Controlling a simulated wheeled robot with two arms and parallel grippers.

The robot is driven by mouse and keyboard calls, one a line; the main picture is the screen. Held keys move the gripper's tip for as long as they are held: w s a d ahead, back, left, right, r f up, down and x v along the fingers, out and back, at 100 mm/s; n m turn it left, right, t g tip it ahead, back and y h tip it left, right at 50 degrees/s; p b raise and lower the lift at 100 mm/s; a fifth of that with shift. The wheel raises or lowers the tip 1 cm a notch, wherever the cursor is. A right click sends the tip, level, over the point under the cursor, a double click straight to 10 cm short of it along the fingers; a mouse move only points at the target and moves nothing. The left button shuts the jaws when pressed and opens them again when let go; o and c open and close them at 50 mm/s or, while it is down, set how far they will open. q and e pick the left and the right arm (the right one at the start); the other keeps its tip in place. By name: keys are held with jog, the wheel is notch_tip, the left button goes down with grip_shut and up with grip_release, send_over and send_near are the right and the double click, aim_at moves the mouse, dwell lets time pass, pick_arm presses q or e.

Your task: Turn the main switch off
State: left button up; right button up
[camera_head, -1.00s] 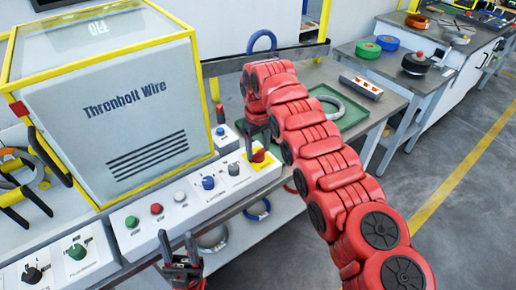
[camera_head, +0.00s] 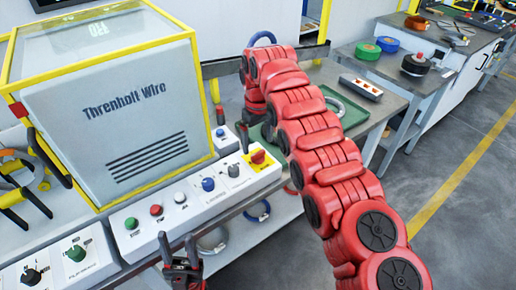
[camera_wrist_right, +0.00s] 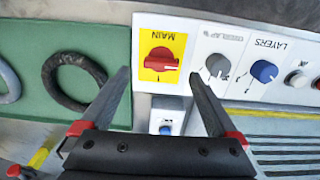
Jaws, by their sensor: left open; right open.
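The main switch (camera_head: 258,157) is a red rotary knob on a yellow plate at the right end of the sloped control panel (camera_head: 213,189). In the right wrist view the knob (camera_wrist_right: 161,58) appears under the word MAIN, upside down, with its handle lying roughly across the plate. My right gripper (camera_wrist_right: 158,78) is open and empty, with its fingers either side of the switch in that view and apart from the knob. In the head view my right arm partly hides this gripper, just behind the switch. My left gripper (camera_head: 177,245) is open and empty in front of the panel.
Blue and grey knobs and several buttons sit along the panel beside the switch. A small box with a blue button (camera_head: 221,134) stands behind it. The wire machine (camera_head: 120,110) rises at left. A green tray (camera_wrist_right: 60,65) with dark and grey coils lies close by.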

aim_at(258, 152)
notch_tip(258, 152, up, 14)
jog(key=p, duration=1.1)
jog(key=shift+p, duration=0.3)
jog(key=shift+f, duration=0.2)
